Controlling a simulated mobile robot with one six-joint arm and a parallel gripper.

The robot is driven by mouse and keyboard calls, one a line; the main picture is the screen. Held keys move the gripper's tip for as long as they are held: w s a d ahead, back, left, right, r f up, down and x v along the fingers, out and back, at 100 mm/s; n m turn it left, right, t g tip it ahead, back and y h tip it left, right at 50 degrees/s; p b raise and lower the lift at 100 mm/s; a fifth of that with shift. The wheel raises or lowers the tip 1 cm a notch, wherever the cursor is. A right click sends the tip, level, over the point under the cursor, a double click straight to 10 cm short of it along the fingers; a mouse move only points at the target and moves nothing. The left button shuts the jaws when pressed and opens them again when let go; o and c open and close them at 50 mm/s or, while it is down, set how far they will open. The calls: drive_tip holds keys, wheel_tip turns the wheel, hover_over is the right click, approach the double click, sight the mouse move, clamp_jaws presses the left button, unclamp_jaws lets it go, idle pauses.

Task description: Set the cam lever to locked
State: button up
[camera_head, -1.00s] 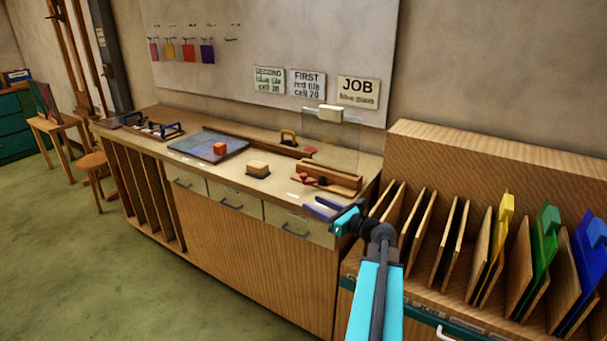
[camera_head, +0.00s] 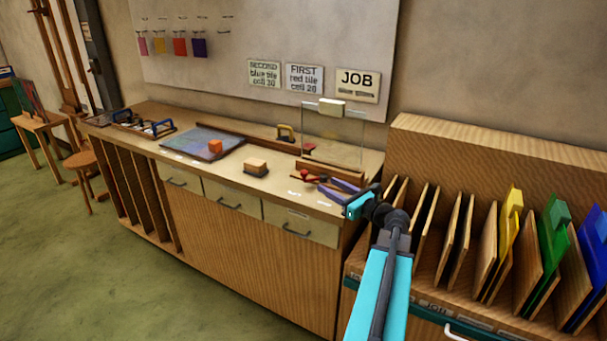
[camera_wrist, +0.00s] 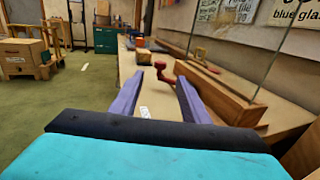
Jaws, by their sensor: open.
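The red cam lever (camera_head: 308,177) with its round knob sits at the front left of the wooden glass holder (camera_head: 345,169). In the wrist view my gripper (camera_wrist: 158,82) shows empty space between the fingers. I cannot tell whether a finger touches the knob. A clear glass pane (camera_head: 335,138) stands upright in the holder, with a pale block on its top edge.
An orange-topped wooden block (camera_head: 256,168) and a dark board (camera_head: 203,142) with an orange cube (camera_head: 215,147) lie left on the bench. A yellow-handled tool (camera_head: 286,133) stands behind. A rack with coloured glass sheets (camera_head: 553,228) is at the right.

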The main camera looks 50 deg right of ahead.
sight(307, 173)
drive_tip(key=w, duration=0.4)
drive_tip(key=w+p, duration=0.1)
drive_tip(key=w, duration=0.4)
drive_tip(key=w+d+p, duration=0.1)
drive_tip(key=w, duration=0.3)
drive_tip(key=shift+w, duration=0.2)
clamp_jaws()
